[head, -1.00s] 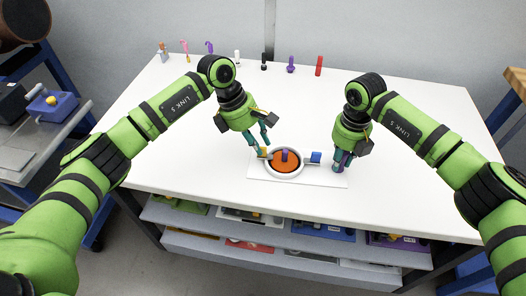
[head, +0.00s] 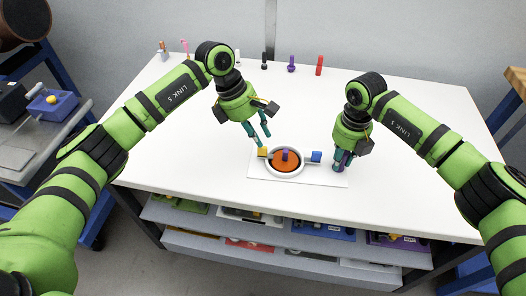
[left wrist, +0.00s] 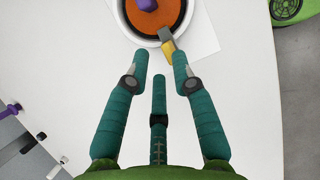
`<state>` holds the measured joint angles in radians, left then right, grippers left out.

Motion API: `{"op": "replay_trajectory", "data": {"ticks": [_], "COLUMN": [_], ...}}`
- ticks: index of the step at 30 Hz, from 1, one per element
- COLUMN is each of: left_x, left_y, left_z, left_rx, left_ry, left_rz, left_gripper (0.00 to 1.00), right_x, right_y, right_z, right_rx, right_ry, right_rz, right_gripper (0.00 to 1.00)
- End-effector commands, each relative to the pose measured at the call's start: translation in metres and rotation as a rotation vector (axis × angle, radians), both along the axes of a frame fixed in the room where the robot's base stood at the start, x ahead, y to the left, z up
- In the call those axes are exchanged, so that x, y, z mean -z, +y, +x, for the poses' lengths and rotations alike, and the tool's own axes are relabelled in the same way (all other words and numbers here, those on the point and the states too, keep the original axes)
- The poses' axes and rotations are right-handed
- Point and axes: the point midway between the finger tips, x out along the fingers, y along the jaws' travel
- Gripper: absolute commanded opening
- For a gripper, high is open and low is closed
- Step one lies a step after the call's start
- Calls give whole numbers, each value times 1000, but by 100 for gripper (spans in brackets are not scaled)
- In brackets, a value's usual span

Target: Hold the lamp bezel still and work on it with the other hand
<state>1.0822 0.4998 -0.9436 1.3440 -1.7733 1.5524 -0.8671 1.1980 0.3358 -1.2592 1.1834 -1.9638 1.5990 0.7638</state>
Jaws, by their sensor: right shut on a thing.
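The lamp bezel (head: 300,170) is a white ring around an orange disc (head: 283,166) with a purple knob. It lies on a thin white plate (head: 325,179). A yellow tab (head: 262,152) sits at its left and a blue tab (head: 316,156) at its right. My left gripper (head: 263,139) is open and empty, just above and behind the yellow tab. My right gripper (head: 342,163), right of the blue tab, is shut on a purple thing, mostly hidden by the fingers.
Several small tools stand along the table's back edge, including a red one (head: 319,65) and a black one (head: 264,61). The white table (head: 400,180) is clear around the plate. Shelves with coloured parts (head: 322,231) are below its front edge.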

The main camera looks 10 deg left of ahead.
Motion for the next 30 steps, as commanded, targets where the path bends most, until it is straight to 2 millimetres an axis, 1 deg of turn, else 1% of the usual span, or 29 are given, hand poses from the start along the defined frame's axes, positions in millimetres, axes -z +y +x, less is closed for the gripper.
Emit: {"op": "replay_trajectory", "data": {"ticks": [1, 14, 15, 17, 26, 30], "left_x": [0, 0, 0, 0, 0, 0], "left_y": [0, 0, 0, 0, 0, 0], "left_z": [0, 0, 0, 0, 0, 0], "left_rx": [0, 0, 0, 0, 0, 0], "left_ry": [0, 0, 0, 0, 0, 0], "left_rz": [0, 0, 0, 0, 0, 0], "left_gripper": [26, 26, 26, 26, 26, 26], "right_x": [3, 3, 3, 3, 1, -7], "right_y": [-1, -1, -2, -1, -1, -1], "right_z": [-1, -1, -1, -1, 0, 0], "right_rx": [1, 1, 1, 1, 0, 0], "right_ry": [2, 2, 2, 2, 1, -1], "right_rz": [-3, -4, -4, -4, -2, -1], "right_gripper": [0, 0, 30, 54, 54, 54]}}
